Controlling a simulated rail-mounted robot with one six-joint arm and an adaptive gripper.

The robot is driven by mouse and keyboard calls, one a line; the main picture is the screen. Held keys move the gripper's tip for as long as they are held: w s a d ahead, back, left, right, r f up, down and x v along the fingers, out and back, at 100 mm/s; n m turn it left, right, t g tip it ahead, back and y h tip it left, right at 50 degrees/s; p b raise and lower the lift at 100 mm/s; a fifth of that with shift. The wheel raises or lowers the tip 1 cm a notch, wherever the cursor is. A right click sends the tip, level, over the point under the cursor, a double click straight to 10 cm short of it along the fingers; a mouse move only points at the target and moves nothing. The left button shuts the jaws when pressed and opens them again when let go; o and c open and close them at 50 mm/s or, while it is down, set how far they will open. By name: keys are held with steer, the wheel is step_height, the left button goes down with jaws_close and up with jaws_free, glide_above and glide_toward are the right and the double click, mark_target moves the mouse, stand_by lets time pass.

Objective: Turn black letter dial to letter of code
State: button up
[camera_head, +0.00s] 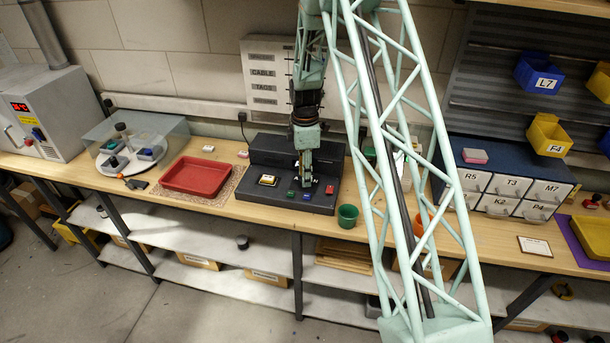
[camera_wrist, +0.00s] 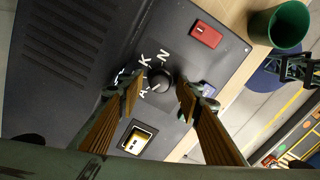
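The black letter dial (camera_wrist: 160,82) is a round knob on the dark console (camera_head: 262,155), seen in the wrist view. White letters, including A, K and N, stand around it; another at the left is partly hidden by a finger. The pointer's exact setting is too small to tell. My gripper (camera_wrist: 159,84) is open, its two fingers on either side of the dial with gaps showing between. In the head view, my gripper (camera_head: 304,172) is low over the console and hides the dial. No code is clearly readable; a small white card (camera_head: 535,246) lies on the bench at right.
A red block (camera_wrist: 205,34) and a yellow-framed switch (camera_wrist: 137,137) flank the dial on the console. A green cup (camera_head: 347,215) stands at the console's front right corner. A red tray (camera_head: 190,176) lies left; a drawer cabinet (camera_head: 512,172) stands right.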

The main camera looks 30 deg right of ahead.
steer(key=shift+c, duration=0.5)
steer(key=c, duration=0.7)
steer(key=shift+c, duration=0.2)
steer(key=shift+m+b, duration=0.35)
steer(key=shift+m, duration=0.05)
steer(key=m+b, duration=0.1)
steer(key=m, duration=0.2)
steer(key=shift+b, duration=0.4)
steer(key=m+b, duration=0.1)
steer(key=m, duration=0.2)
steer(key=shift+m+b, duration=0.4)
steer(key=m+b, duration=0.2)
steer(key=m, duration=0.3)
steer(key=shift+m+b, duration=0.55)
steer(key=shift+m, duration=2.05)
